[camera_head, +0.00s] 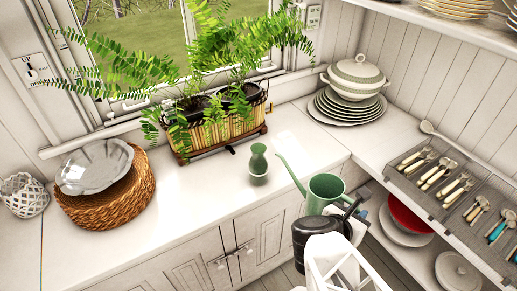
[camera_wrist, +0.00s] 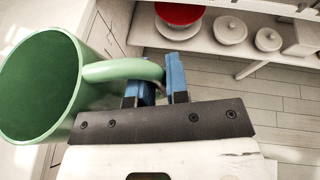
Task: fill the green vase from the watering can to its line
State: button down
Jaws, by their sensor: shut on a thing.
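The green vase (camera_head: 258,164) stands upright on the white counter, below the planter. The green watering can (camera_head: 323,190) is in my gripper near the counter's front right corner, its spout pointing up and left toward the vase but apart from it. In the wrist view the can (camera_wrist: 40,85) shows its open top and its curved handle. My gripper (camera_wrist: 160,85) has its blue fingers shut on that handle. In the head view my dark wrist hides the can's lower part. The vase's line and the water level cannot be made out.
A planter with ferns (camera_head: 215,128) stands behind the vase by the window. A wicker basket (camera_head: 110,200) with a grey dish is at left. Stacked plates (camera_head: 345,108) with a tureen stand at the back right. Cutlery trays (camera_head: 440,180) lie at right. Counter around the vase is clear.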

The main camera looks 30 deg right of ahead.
jog(key=shift+s+d+f+m+t, duration=0.15)
jog(key=shift+s+f+m, duration=0.1)
jog(key=shift+f, duration=0.55)
jog(key=shift+s+a+f+m+t, duration=0.15)
jog(key=shift+s+f+m, duration=0.1)
jog(key=shift+f, duration=0.55)
jog(key=shift+d+f, duration=0.1)
jog(key=shift+r, duration=3.05)
jog(key=shift+w, duration=0.1)
